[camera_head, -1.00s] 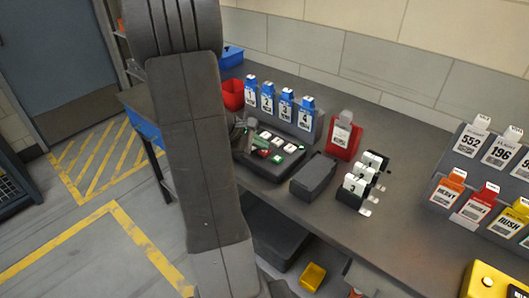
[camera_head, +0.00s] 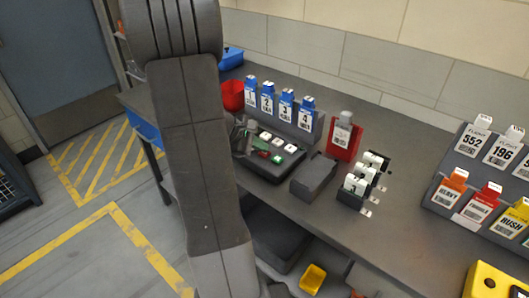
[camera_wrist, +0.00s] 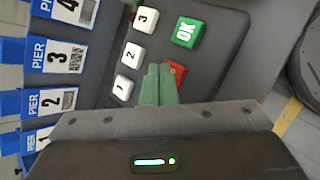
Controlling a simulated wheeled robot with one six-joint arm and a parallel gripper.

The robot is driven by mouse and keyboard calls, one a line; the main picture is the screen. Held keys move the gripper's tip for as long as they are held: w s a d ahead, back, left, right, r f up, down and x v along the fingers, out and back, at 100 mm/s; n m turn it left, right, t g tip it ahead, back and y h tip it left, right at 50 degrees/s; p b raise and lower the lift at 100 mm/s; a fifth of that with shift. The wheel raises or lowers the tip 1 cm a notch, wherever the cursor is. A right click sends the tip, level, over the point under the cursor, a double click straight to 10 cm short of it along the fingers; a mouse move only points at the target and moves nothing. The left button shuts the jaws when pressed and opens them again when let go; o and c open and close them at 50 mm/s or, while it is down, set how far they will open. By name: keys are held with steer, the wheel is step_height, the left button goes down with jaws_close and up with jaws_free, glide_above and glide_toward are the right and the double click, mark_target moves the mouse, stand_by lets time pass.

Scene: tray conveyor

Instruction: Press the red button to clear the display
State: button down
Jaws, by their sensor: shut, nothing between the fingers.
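The red button (camera_wrist: 177,70) is on the dark keypad (camera_wrist: 215,75), beside the green OK button (camera_wrist: 187,31) and white keys 1, 2 and 3 (camera_wrist: 131,55). My gripper (camera_wrist: 160,70) is shut and empty. Its green fingertips overlap the red button's edge in the wrist view and hide part of it. I cannot tell whether they touch or press it. In the head view the red button (camera_head: 263,154) shows small on the keypad (camera_head: 272,174), near my gripper (camera_head: 256,148), partly behind my arm. No lit display can be made out.
Blue pier tags (camera_head: 286,106) stand in a holder behind the keypad. A grey block (camera_head: 314,176), a red tag stand (camera_head: 343,138) and a black rack with white tiles (camera_head: 361,182) stand to its right. A red bin (camera_head: 232,95) is at the left.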

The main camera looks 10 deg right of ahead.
mark_target(262, 153)
stand_by(0.4)
steer(key=shift+r+p, duration=0.6)
steer(key=shift+r, duration=0.2)
steer(key=shift+r+p, duration=1.9)
steer(key=shift+r, duration=0.7)
steer(key=shift+s+d+f, duration=0.1)
